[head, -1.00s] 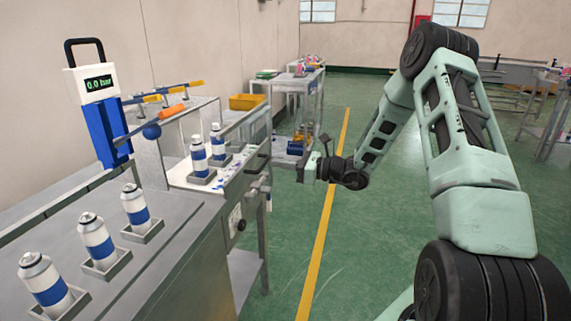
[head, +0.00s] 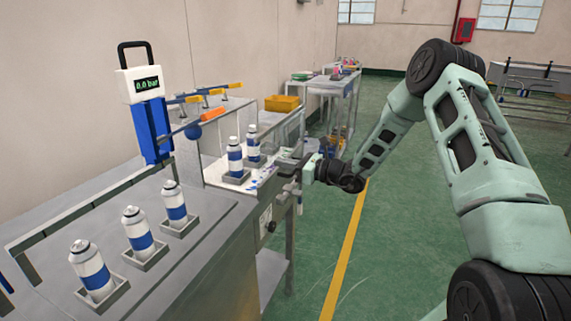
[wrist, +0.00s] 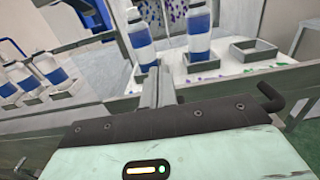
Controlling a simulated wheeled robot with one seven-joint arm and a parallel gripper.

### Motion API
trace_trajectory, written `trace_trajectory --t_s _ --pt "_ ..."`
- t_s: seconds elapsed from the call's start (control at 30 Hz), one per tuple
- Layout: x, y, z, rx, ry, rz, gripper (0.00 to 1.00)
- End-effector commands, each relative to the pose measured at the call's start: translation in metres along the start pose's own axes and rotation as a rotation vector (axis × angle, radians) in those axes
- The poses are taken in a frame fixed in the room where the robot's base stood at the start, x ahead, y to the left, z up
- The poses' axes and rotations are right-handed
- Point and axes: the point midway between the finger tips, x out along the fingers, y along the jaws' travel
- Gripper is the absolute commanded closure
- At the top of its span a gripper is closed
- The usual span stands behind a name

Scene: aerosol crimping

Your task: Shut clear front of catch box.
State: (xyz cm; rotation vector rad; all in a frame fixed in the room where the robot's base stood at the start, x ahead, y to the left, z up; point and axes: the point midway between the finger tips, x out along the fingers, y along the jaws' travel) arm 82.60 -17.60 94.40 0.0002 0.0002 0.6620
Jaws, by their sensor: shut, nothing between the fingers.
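The catch box (head: 213,168) is a pale bay on the left bench, its floor speckled with blue and purple. Two white-and-blue cans stand in holders inside: a nearer can (head: 235,158) and a farther can (head: 253,146). Its clear front is hard to make out, and I cannot tell its exact position. A dark handle (wrist: 272,97) shows right of the fingers in the wrist view. My gripper (head: 285,170) is shut and empty at the front edge of the box. In the wrist view its fingers (wrist: 158,85) overlap the front rail; contact is unclear.
Several cans (head: 132,238) stand in holders on the near bench top. A blue gauge stand (head: 152,130) reads 0.0 bar. Orange-ended levers (head: 212,115) sit above the box. A yellow bin (head: 282,103) is behind. Green floor is open to the right.

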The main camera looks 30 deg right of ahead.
Motion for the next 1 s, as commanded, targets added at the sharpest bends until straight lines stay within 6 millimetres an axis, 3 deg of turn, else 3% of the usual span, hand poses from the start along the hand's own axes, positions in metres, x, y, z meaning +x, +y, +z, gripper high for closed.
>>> trace_trajectory --t_s 0.17,0.37,1.0 --pt "0.005 0.000 0.000 -0.001 0.000 0.001 1.00" --pt "0.024 0.001 -0.001 -0.001 -0.001 0.003 1.00" --pt "0.139 0.001 -0.002 0.000 -0.002 0.002 1.00"
